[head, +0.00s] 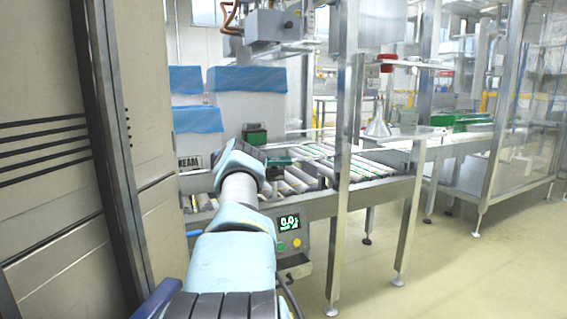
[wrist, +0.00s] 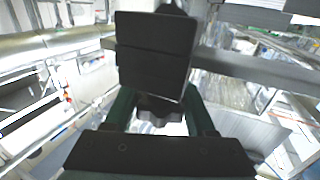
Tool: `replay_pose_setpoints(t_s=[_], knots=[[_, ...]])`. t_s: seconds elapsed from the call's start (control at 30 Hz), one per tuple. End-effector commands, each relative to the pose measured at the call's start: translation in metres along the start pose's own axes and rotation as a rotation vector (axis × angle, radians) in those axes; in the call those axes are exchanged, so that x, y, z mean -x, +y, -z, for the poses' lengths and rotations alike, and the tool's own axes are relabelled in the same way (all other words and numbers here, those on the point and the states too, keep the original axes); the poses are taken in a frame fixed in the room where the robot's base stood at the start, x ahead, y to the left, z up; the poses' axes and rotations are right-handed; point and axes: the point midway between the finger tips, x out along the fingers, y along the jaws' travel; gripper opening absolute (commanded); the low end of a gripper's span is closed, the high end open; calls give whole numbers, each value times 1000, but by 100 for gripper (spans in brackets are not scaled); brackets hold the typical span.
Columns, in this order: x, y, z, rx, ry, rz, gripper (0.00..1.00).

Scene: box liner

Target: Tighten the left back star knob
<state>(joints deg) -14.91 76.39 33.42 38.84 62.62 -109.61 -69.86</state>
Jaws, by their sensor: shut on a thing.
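My arm reaches out over the roller conveyor in the head view, and my gripper (head: 279,161) is at its left part, small and partly hidden by my wrist. In the wrist view the two dark green fingers of my gripper (wrist: 160,108) stand on either side of a dark star knob (wrist: 158,116) with a lobed edge and are shut on it. A black block (wrist: 153,52) sits just beyond the knob and hides part of it. I cannot make out the knob in the head view, nor how far it is turned.
A dark green block (head: 254,134) stands beyond my wrist. The roller conveyor (head: 318,202) has a panel with a green display (head: 289,222) below it. A steel post (head: 343,150) rises right of my arm. A beige cabinet (head: 55,170) fills the left. The floor at right is clear.

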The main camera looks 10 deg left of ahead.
Motion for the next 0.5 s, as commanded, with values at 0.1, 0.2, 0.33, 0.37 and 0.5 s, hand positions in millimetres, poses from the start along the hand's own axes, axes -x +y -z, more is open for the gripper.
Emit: replay_pose_setpoints(t_s=[0.1, 0.2, 0.33, 0.37, 0.5], knots=[[-2, 0, 4, -5, 4, -4, 0], [-2, 0, 4, -6, 4, -3, 0], [-2, 0, 4, -6, 5, -3, 57], [-2, 0, 4, -6, 4, -3, 60], [-2, 0, 3, -5, 3, -2, 76]])
